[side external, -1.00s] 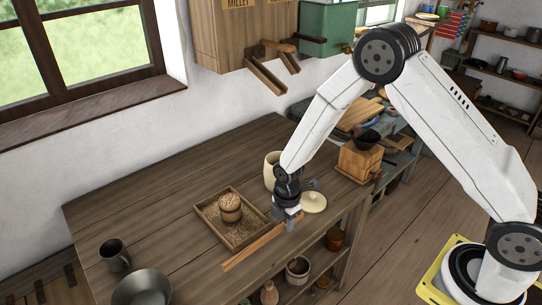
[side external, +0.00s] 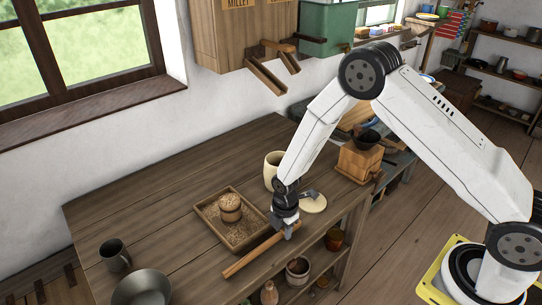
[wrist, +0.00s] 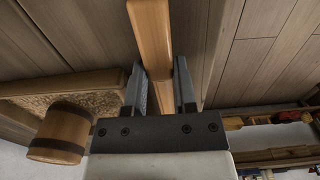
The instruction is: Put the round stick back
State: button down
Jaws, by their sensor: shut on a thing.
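The round stick (side external: 252,257) is a long light-brown wooden rod near the front edge of the table. It also shows in the wrist view (wrist: 150,35), running away from the jaws. My gripper (side external: 287,224) is shut on the stick near its right end. In the wrist view, the two fingers (wrist: 160,90) stand on either side of it. I cannot tell whether the stick touches the table top.
A wooden tray (side external: 209,222) of grain holds a small wooden tub (side external: 230,207), left of my gripper. A cream jar (side external: 272,168) and a round pale lid (side external: 313,203) are nearby. A metal mug (side external: 115,254) and bowl (side external: 142,288) stand at front left.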

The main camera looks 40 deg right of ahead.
jog(key=shift+c, duration=2)
grip_release()
jog(key=shift+r, duration=0.1)
notch_tip(320, 180, up, 12)
jog(key=s+d+r+m+t, duration=0.1)
jog(key=s+d+r+m, duration=0.1)
jog(key=s+r+m, duration=0.2)
jog(key=s+d+r+m+t, duration=0.1)
jog(key=s+d+r+m, duration=0.2)
jog(key=s+m, duration=0.7)
jog(key=shift+s+d+r+m+t, duration=0.3)
jog(key=shift+r+m, duration=0.35)
jog(key=shift+m, duration=1.35)
